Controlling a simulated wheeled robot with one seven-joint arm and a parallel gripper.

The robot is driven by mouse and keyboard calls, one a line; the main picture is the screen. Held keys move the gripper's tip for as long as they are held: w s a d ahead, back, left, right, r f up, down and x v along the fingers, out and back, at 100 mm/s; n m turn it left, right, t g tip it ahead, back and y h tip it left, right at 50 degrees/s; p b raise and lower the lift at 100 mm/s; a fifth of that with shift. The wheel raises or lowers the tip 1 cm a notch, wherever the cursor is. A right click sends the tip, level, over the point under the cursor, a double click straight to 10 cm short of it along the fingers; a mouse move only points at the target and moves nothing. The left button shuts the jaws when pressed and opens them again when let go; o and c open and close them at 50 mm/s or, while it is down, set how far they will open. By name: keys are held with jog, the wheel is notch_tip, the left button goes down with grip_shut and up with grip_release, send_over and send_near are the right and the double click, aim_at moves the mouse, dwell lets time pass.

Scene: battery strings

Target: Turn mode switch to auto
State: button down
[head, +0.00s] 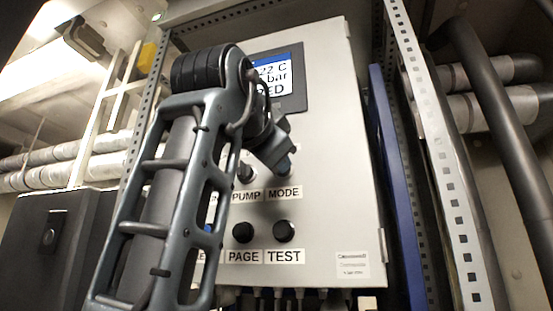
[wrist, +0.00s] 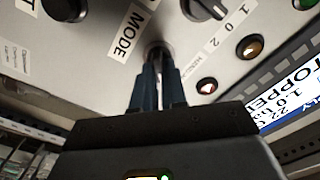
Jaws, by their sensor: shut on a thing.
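The mode switch is a dark round knob (wrist: 158,52) above the MODE label (head: 284,192) on the light grey control panel (head: 335,150). In the wrist view my gripper (wrist: 158,72) is shut on this knob, its two dark blue fingers one on each side. In the head view my gripper (head: 284,168) covers the knob just above its label. The fingers and knob hide the switch's pointer, so its position cannot be told.
The PUMP knob (head: 246,172) sits close left of the gripper. The black PAGE button (head: 243,232) and TEST button (head: 284,231) are below. A display (head: 275,80) is above, partly behind my arm. A perforated metal post (head: 440,150) stands right of the panel.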

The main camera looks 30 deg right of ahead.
dwell(0.3)
jog(key=c, duration=1.2)
grip_release()
jog(key=shift+a, duration=0.1)
jog(key=b+v, duration=0.1)
jog(key=v, duration=0.6)
jog(key=shift+s+a+b, duration=0.2)
jog(key=shift+s+b, duration=0.1)
jog(key=shift+b, duration=0.1)
